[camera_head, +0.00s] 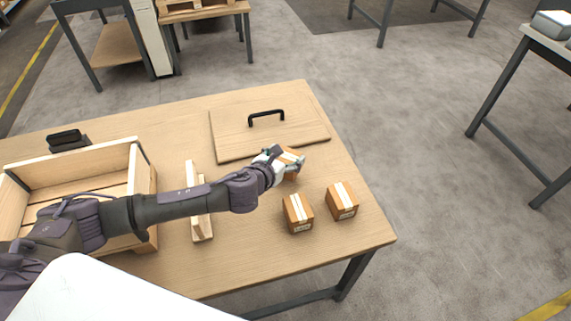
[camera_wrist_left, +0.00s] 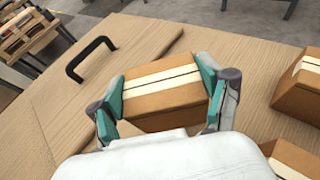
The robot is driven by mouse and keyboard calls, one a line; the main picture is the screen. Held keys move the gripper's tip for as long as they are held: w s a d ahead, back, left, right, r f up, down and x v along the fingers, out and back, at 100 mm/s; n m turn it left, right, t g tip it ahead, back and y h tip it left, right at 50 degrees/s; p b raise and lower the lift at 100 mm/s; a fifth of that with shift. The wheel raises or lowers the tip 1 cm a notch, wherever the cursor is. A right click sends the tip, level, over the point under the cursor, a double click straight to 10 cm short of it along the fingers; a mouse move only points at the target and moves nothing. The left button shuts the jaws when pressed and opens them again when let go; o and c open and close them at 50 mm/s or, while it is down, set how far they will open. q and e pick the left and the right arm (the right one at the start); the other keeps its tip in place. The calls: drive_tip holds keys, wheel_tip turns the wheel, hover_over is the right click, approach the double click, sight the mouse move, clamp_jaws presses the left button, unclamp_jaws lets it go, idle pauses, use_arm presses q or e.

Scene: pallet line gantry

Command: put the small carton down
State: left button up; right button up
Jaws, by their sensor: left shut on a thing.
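A small brown carton with a pale tape stripe (camera_wrist_left: 162,91) is held between the teal fingers of my left gripper (camera_wrist_left: 160,98). In the head view the left gripper (camera_head: 288,163) hides much of this carton (camera_head: 292,155). It is over the right part of the wooden table (camera_head: 265,268), next to the lid board's front right edge. I cannot tell whether the carton touches the tabletop. My right gripper is not in view.
Two similar cartons stand in front of the gripper, one nearer (camera_head: 298,214) and one to the right (camera_head: 342,202). A lid board (camera_head: 230,130) with a black handle (camera_head: 266,115) lies behind. A wooden crate (camera_head: 146,190) and slatted wood pieces (camera_head: 201,225) are left.

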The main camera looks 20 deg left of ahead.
use_arm(q)
wheel_tip(320, 180, down, 3)
drive_tip(key=shift+f+b, duration=0.1)
drive_tip(key=shift+b, duration=0.25)
drive_tip(key=o, duration=1.4)
drive_tip(key=shift+s, duration=0.1)
drive_tip(key=shift+c, duration=0.2)
drive_tip(key=shift+s, duration=0.3)
drive_tip(key=p+v, duration=0.1)
drive_tip(key=v, duration=1)
drive_tip(key=shift+r, duration=0.3)
drive_tip(key=shift+s+a, duration=0.1)
drive_tip(key=shift+s, duration=0.05)
